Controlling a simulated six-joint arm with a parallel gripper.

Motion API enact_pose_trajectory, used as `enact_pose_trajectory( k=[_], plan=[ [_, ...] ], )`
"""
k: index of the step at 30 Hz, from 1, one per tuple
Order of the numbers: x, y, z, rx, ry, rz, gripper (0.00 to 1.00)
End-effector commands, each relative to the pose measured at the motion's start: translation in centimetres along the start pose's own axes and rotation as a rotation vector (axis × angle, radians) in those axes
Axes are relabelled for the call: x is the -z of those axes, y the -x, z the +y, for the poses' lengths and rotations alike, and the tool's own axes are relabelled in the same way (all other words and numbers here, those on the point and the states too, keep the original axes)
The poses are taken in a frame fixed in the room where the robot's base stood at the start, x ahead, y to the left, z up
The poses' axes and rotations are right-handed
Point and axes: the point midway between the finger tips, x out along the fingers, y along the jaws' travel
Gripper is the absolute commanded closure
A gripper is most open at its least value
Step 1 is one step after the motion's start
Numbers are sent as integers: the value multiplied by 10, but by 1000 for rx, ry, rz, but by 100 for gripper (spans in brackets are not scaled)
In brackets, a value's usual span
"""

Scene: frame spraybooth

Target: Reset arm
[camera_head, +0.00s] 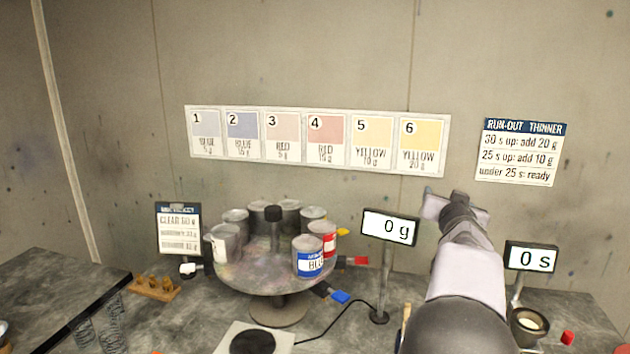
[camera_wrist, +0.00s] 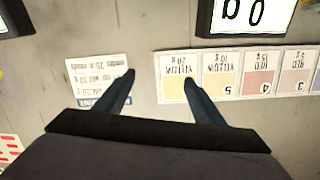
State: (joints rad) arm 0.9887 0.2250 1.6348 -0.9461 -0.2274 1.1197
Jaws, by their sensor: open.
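My gripper (camera_wrist: 158,80) is open in the wrist view, its two dark fingers apart with nothing between them. In the head view my arm rises at the right, between the display reading 0 g (camera_head: 389,228) and the display reading 0 s (camera_head: 530,257). The gripper end there is up near the wall, and its fingers are hard to make out.
A round carousel (camera_head: 240,279) holds several cans, one labelled blue (camera_head: 309,263). A scale (camera_head: 225,341) stands in front. A small cup (camera_head: 527,325) sits at right, a wooden block (camera_head: 153,292) at left. Colour cards (camera_head: 317,167) and a thinner chart (camera_head: 519,178) hang on the wall.

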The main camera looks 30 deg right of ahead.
Motion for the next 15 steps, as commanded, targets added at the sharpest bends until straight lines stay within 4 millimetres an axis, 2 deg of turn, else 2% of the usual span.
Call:
enact_pose_trajectory(
  k=[1,3,6,11,14,15],
  plan=[
    [-14,2,-40,36,41,-24,37],
    [-32,7,-84,73,98,-60,37],
    [-59,21,-140,128,180,-114,37],
    [-104,54,-217,231,306,-203,37],
    [-140,86,-262,309,395,-275,37],
    [-158,100,-277,342,433,-311,37]
  ],
)
